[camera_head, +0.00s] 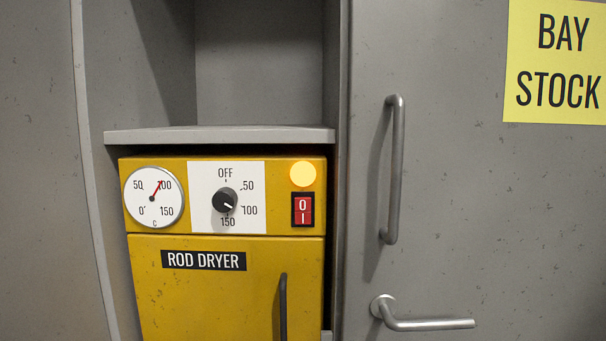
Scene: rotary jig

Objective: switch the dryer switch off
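The yellow rod dryer (205,280) sits in a grey recess. Its switch (303,209) is a red rocker in a black frame at the right of the panel, marked 0 above and I below. Which half is pressed in is too small to tell. A round lamp (303,174) above the switch glows yellow. The black dial knob (225,201) has its white mark pointing to the lower right, between 100 and 150. The gauge (154,197) has its red needle near 100. Neither of my grippers is in view.
A grey shelf (220,135) juts out just above the panel. The dryer door has a dark vertical handle (283,308). To the right, a grey door carries a vertical bar handle (393,170), a lever handle (425,324) and a yellow BAY STOCK sign (555,62).

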